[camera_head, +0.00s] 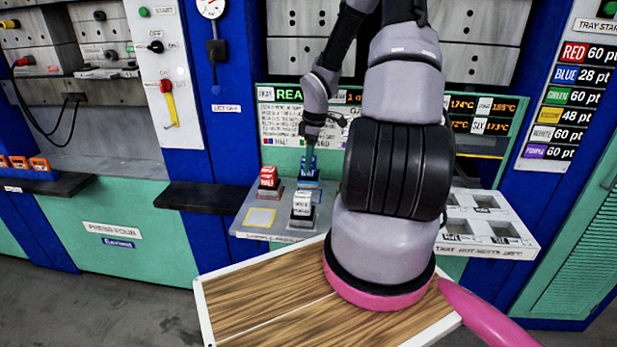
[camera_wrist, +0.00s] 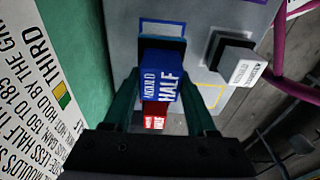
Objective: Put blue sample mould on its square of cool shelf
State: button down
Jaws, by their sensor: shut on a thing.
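The blue sample mould (camera_head: 308,168) is at the back of the grey cool shelf (camera_head: 243,226), between the green panel and the white mould. My gripper (camera_head: 309,143) reaches down to it from above. In the wrist view, my gripper (camera_wrist: 163,88) is shut on the blue mould (camera_wrist: 161,82), with one finger on each side. A blue-outlined square (camera_wrist: 190,28) shows beside the mould's dark base and is partly hidden by it. I cannot tell whether the base touches the shelf.
A red mould (camera_head: 268,178) stands left of the blue one, and a white mould (camera_head: 302,205) in front. A yellow-outlined square (camera_head: 260,217) is empty. A white tray (camera_head: 518,250) lies right; a wood-topped table (camera_head: 255,300) is nearer. The green panel (camera_wrist: 85,45) is close.

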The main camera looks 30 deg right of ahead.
jog(key=shift+f, duration=2.2)
jog(key=shift+f, duration=0.1)
jog(key=shift+c, duration=1)
grip_release()
